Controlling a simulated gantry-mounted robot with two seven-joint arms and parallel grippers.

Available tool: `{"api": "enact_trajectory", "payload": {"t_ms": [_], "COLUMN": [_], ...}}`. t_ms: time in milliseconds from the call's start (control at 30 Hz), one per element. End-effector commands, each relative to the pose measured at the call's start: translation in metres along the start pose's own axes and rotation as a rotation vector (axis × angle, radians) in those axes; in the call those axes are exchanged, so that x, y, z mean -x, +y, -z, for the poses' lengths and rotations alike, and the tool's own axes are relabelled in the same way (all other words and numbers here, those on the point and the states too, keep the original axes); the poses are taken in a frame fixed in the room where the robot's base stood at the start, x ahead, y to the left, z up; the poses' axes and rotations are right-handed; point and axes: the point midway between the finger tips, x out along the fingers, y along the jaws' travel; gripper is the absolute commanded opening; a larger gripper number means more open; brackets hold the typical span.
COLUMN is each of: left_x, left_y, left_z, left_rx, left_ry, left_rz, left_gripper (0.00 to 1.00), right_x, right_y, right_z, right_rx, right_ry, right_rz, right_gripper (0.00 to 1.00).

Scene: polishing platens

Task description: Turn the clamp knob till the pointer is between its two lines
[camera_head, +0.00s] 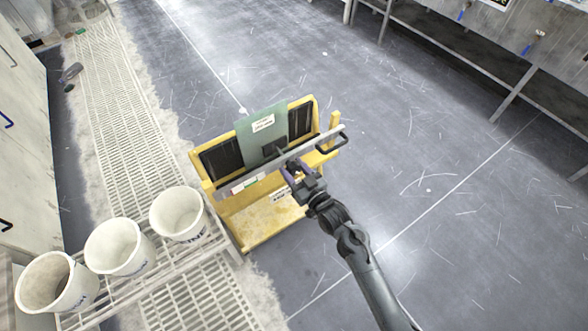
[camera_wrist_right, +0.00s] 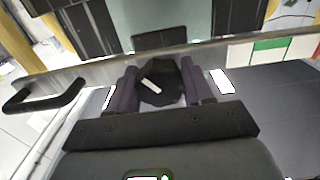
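The bar crosses a yellow stand (camera_head: 262,230) in front of a grey-green plate (camera_head: 262,135). A red, white and green strip (camera_wrist_right: 285,46) is on the bar. I cannot make out the two lines clearly. My left gripper is out of view.
A black handle (camera_head: 331,140) sticks out at the bar's right end. Several white buckets (camera_head: 178,214) stand on a rack left of the stand. A workbench (camera_head: 480,50) is at the upper right. The floor right of the stand is clear.

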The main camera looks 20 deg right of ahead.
Motion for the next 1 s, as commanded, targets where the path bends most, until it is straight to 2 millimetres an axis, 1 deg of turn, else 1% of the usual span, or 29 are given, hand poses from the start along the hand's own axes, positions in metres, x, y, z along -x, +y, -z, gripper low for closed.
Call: {"api": "enact_trajectory", "payload": {"t_ms": [33,133,367,567,767,1000], "left_x": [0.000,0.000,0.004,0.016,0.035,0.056], "left_y": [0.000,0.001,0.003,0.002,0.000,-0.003], "left_z": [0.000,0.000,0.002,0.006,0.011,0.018], "left_rx": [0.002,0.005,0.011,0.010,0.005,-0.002], "left_ry": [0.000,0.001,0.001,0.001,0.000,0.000], "left_rz": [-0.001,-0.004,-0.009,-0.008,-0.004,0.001], "left_gripper": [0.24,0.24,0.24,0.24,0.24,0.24], "right_x": [0.000,0.000,0.000,0.000,0.000,0.000], "right_y": [0.000,0.000,0.000,0.000,-0.001,-0.001], "right_z": [0.000,0.000,0.001,0.003,0.005,0.004], "right_rx": [0.000,0.000,-0.018,-0.098,-0.245,-0.457], "right_ry": [0.000,0.000,0.000,-0.001,-0.003,-0.003], "right_rz": [0.000,0.000,0.000,0.000,-0.001,-0.001], "right_gripper": [0.35,0.20,0.20,0.20,0.20,0.20]}}
